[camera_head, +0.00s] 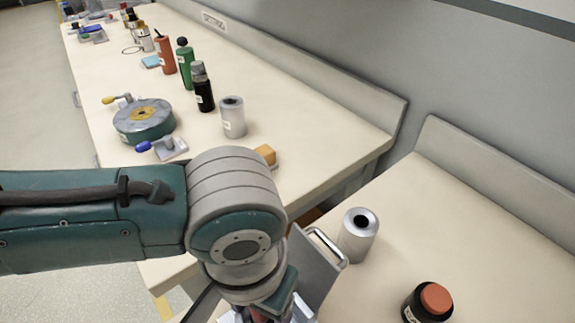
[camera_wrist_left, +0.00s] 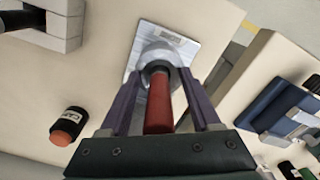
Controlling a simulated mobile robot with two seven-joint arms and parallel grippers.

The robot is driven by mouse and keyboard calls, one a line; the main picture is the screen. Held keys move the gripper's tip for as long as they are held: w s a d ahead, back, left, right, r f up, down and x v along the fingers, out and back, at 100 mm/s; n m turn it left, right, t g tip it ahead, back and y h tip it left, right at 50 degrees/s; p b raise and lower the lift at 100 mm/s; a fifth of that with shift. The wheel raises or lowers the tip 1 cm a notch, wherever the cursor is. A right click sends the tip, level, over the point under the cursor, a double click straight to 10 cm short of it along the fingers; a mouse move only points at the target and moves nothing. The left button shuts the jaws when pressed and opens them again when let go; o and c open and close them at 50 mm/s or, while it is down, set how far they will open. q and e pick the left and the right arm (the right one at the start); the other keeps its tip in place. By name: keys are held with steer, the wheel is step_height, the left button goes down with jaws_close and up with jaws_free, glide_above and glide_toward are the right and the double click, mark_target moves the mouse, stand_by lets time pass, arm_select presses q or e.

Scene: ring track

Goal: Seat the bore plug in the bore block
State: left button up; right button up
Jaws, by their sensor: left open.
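A red cylinder (camera_wrist_left: 159,105), which looks like the bore plug, stands between the fingers of my left gripper (camera_wrist_left: 158,118) in the wrist view. The fingers are open on both sides of it. Its far end meets a round grey body (camera_wrist_left: 160,53) on a pale labelled plate (camera_wrist_left: 180,42), which looks like the bore block. I cannot tell how deep the plug sits. In the head view my left arm hides most of this spot, and only a bit of red shows at the bottom edge. My right gripper is not in view.
A black jar with an orange lid (camera_head: 427,302) and a silver cylinder with a dark hole (camera_head: 358,236) stand on the near bench. A grey block (camera_wrist_left: 66,22) is at the wrist view's upper left. Bottles and a round teal fixture (camera_head: 143,121) stand on the far bench.

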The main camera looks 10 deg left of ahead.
arm_select(q)
step_height(320, 180, up, 9)
steer(key=shift+f+p, duration=0.1)
steer(key=shift+p, duration=1.15)
steer(key=shift+r, duration=0.6)
steer(key=shift+s, duration=0.1)
